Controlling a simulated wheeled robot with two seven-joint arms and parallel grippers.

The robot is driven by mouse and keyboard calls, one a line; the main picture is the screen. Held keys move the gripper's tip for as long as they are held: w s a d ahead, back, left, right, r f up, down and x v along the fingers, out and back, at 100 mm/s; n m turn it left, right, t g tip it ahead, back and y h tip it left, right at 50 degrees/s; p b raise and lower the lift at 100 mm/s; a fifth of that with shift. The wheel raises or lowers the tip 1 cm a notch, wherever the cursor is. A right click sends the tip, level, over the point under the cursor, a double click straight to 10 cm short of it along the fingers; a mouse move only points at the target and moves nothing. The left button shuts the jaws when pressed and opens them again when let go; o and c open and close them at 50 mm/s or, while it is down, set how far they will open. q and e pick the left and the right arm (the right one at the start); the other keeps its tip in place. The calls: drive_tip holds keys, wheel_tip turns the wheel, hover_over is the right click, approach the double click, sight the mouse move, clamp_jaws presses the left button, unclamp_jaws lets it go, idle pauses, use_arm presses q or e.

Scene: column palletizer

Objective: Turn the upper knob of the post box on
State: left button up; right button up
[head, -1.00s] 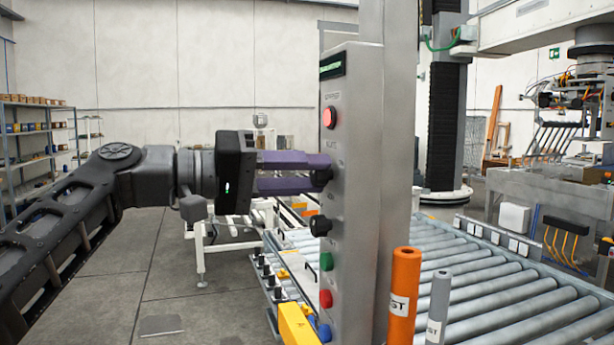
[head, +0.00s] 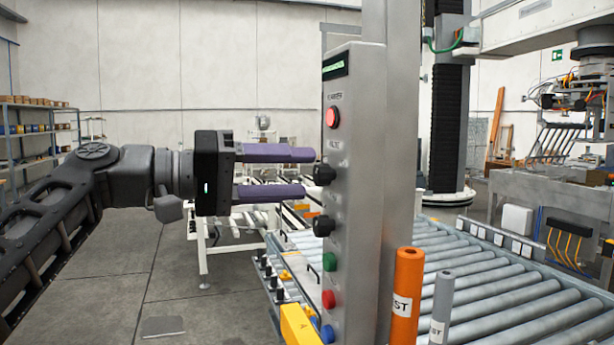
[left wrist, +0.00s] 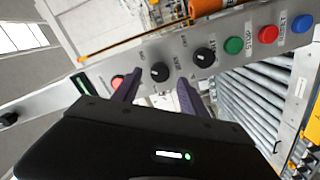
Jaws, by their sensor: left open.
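The post box (head: 354,215) is a tall grey metal panel in the middle of the head view. Its upper black knob (head: 324,174) sits below a red button, and the lower black knob (head: 322,225) is beneath it. My left gripper (head: 309,173) is open, its purple fingers pointing at the panel, one above and one below the upper knob's height. The fingertips stop just short of the knob, with a small gap. In the left wrist view the upper knob (left wrist: 160,72) shows between the two fingers, its pointer mark visible. My right gripper is not in view.
A red button (head: 332,117) is above the knobs; green, red and blue buttons (head: 328,262) are below. A yellow post (head: 298,324) and an orange cylinder (head: 406,296) stand close by. A roller conveyor (head: 500,290) fills the right. Open floor lies left.

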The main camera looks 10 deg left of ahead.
use_arm(q)
drive_tip(key=v, duration=0.5)
idle(0.3)
